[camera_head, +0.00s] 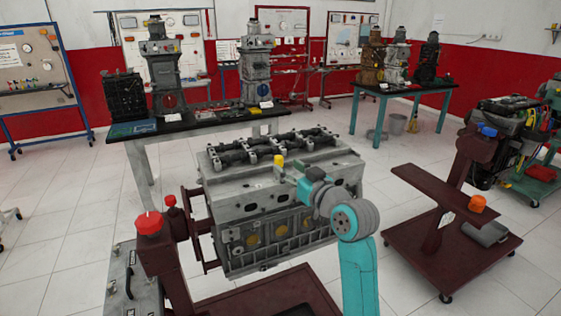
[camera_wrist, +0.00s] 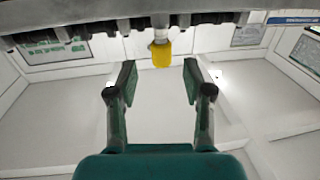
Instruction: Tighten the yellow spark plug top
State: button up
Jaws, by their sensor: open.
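The yellow spark plug top (camera_head: 279,160) stands up from the near side of the grey engine block (camera_head: 245,205). In the wrist view the yellow top (camera_wrist: 162,53) hangs in the upper middle, below the dark edge of the engine. My gripper (camera_head: 290,168) is just right of the yellow top in the head view. In the wrist view my gripper (camera_wrist: 159,72) is open, with one finger on each side of the yellow top's line. The fingers do not appear to touch it. How far the top lies beyond or between the fingertips is hard to tell.
The engine sits on a dark red stand (camera_head: 270,297) with a red knob (camera_head: 149,222) at its left. A table with engine parts (camera_head: 205,125) stands behind. Another dark red stand (camera_head: 440,240) is at the right. Open floor lies between them.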

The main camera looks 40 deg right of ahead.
aim_at(281, 163)
jog(key=shift+w+d, duration=0.15)
jog(key=shift+w, duration=1.2)
jog(key=shift+w+d, duration=0.15)
jog(key=shift+w, duration=1.2)
jog(key=shift+c, duration=0.3)
grip_shut()
